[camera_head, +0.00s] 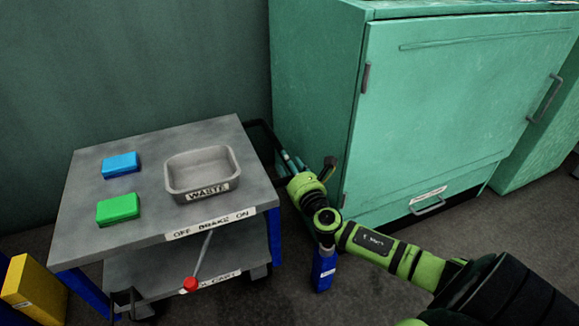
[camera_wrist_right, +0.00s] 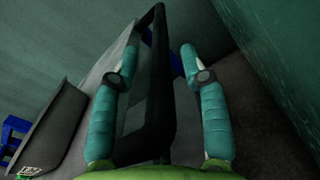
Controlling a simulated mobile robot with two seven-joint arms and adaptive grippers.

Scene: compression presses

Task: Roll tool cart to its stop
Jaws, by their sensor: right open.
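The tool cart (camera_head: 100,215) has a grey top and lower shelf, with a front label reading "OFF BRAKE ON". Its brake lever (camera_head: 203,256) slants down and left to a red knob (camera_head: 190,284). A black handle (camera_head: 262,128) sticks out from the cart's right end. My right gripper (camera_head: 287,160) is at this handle. In the right wrist view, the open gripper (camera_wrist_right: 160,62) has one finger on each side of the black handle bar (camera_wrist_right: 160,90), with a gap visible at the right finger. Contact at the left finger is unclear. My left gripper is out of view.
A grey "WASTE" tray (camera_head: 172,187), a blue block (camera_head: 121,165) and a green block (camera_head: 118,208) sit on the cart top. A green cabinet (camera_head: 450,100) stands close on the right. A yellow block (camera_head: 35,288) is at lower left, and a blue labelled post (camera_head: 325,268) stands below my arm.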

